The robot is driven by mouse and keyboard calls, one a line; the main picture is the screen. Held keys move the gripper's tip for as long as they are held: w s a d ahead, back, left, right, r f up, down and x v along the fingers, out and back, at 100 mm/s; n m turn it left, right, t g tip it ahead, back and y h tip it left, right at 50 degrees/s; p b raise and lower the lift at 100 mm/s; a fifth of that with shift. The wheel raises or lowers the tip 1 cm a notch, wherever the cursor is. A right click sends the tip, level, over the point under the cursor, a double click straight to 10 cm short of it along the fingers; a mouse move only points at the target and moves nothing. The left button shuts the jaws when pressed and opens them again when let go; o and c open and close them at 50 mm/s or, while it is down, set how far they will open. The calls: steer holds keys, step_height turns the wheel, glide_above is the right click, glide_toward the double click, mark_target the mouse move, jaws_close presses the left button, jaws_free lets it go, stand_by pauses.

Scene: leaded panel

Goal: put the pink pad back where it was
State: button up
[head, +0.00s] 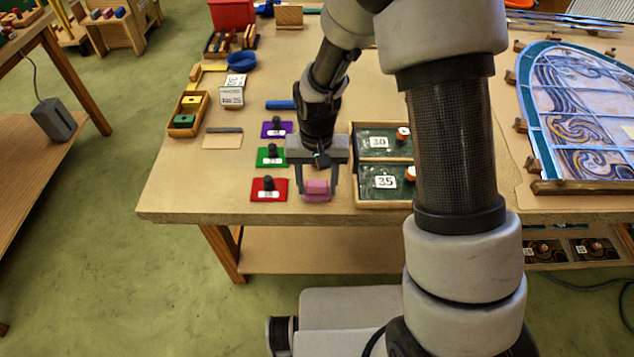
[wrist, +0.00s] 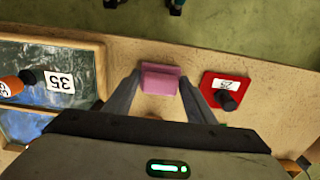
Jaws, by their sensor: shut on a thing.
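The pink pad (head: 317,187) is a small pink block near the table's front edge, between the red plate and the wooden tray. My gripper (head: 317,190) points down with a finger on each side of the pad and is shut on it. In the wrist view the pink pad (wrist: 160,79) lies between the fingertips (wrist: 162,85), apart from the red plate at its right. I cannot tell whether the pad touches the table or is a little above it.
A red plate (head: 269,190), green plate (head: 271,157) and purple plate (head: 277,130), each with a black knob, stand in a column left of my gripper. The tray (head: 352,195) with panels marked 30 and 35 is close on the right. The leaded panel (head: 532,110) lies far right.

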steer(key=shift+f, duration=0.1)
steer(key=shift+f, duration=0.15)
steer(key=o, duration=1)
